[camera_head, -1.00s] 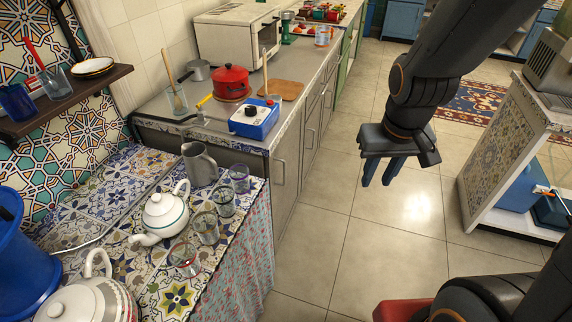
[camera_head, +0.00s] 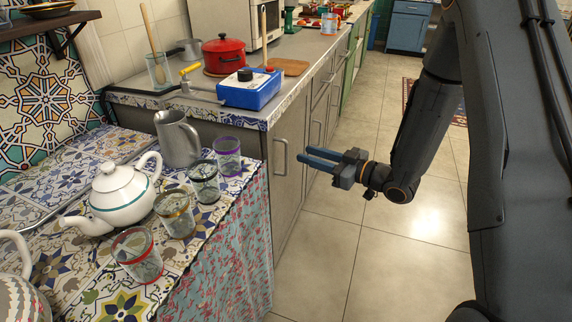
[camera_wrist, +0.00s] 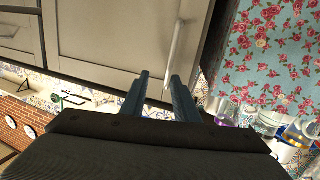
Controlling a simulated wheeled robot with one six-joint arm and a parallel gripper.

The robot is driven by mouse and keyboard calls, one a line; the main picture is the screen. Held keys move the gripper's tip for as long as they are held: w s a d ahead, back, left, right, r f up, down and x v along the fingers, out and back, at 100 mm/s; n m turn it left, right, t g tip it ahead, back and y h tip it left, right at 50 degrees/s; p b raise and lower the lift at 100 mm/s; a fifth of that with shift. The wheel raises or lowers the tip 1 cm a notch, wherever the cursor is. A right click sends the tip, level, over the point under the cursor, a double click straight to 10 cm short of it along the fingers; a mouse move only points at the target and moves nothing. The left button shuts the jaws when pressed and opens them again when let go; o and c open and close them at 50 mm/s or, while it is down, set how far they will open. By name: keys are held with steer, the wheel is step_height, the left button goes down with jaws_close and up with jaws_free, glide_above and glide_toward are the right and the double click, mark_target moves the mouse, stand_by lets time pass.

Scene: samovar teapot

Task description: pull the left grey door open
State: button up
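The left grey door (camera_head: 290,200) is shut in the counter front, just right of the tiled table. Its upright metal handle (camera_head: 281,157) is near its left edge. My gripper (camera_head: 308,157) is in front of the door, its blue fingers pointing left toward the handle. The fingers are apart with nothing between them. In the wrist view the door (camera_wrist: 110,35) fills the upper middle, and the handle (camera_wrist: 178,40) is beyond the fingertips, ahead of the right finger. My gripper (camera_wrist: 160,78) is open there and appears clear of the handle.
A tiled table (camera_head: 95,255) with a flowered cloth stands close left of the door, bearing a white teapot (camera_head: 120,195), a metal jug (camera_head: 177,140) and several glasses. The counter (camera_head: 200,105) holds a blue box (camera_head: 250,90) and a red pot (camera_head: 224,55). The floor (camera_head: 350,240) right of the door is clear.

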steer(key=f+y, duration=0.1)
glide_above(286, 172)
steer(key=shift+w+n+y+b, duration=0.3)
steer(key=shift+b, duration=0.15)
jaws_close()
